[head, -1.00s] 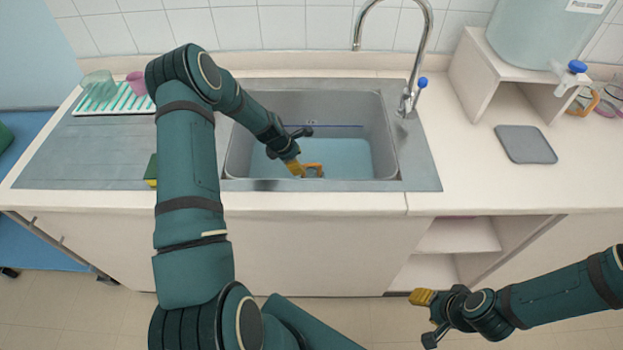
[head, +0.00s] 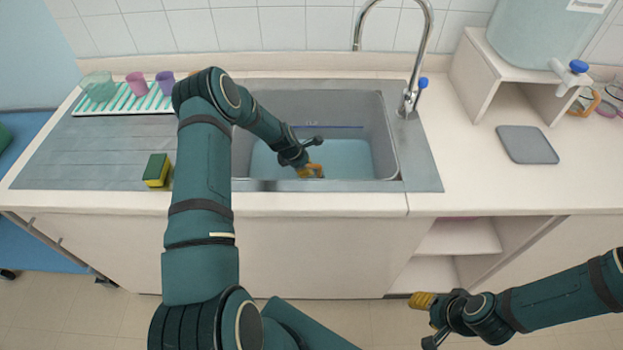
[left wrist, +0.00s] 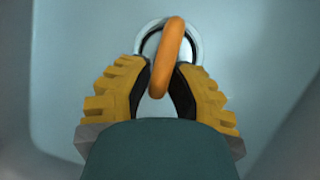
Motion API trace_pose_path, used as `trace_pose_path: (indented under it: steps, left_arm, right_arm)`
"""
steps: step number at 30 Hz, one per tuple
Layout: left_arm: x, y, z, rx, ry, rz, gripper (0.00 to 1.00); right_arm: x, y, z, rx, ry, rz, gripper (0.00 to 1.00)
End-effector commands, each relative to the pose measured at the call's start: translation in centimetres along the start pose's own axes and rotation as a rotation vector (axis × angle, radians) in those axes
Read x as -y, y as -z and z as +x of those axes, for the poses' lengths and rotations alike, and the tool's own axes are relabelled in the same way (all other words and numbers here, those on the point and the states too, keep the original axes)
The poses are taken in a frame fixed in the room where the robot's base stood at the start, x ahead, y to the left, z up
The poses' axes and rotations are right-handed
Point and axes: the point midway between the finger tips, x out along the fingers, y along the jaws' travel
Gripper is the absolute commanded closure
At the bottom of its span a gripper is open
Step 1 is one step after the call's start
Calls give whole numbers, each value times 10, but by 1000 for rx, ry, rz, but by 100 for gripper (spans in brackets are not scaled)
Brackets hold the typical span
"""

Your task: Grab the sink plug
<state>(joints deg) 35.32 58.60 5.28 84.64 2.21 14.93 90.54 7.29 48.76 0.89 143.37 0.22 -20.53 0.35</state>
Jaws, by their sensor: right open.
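The sink plug shows in the left wrist view as an orange ring (left wrist: 168,60) standing up over the round drain (left wrist: 196,40), which has a pale rim and a dark edge. My left gripper (left wrist: 166,66) is open, with its yellow, black-padded fingers on either side of the ring. I cannot tell whether either finger touches it. In the head view my left gripper (head: 311,171) is down inside the sink (head: 365,160), and its fingers and the plug are hard to tell apart. My right gripper (head: 424,318) is open and empty, in front of the counter.
A chrome tap (head: 412,70) stands behind the sink. Left are a green-and-yellow sponge (head: 157,170) and a striped drying mat (head: 125,99) with cups. Right are a grey pad (head: 526,144) and a water dispenser (head: 540,35) on a stand. The right counter is mostly clear.

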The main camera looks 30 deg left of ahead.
Motion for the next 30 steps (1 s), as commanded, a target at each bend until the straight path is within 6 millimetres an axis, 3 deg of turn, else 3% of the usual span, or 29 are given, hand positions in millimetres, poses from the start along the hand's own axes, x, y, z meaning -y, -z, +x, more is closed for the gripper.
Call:
trace_pose_path:
  steps: [14,30]
  left_arm:
    - [-1,-2,-6,0,-1,0,100]
    - [-15,-36,-86,1,1,8,100]
  right_arm:
    - [0,0,-1,-1,0,0,53]
    - [4,5,-11,-11,-1,3,53]
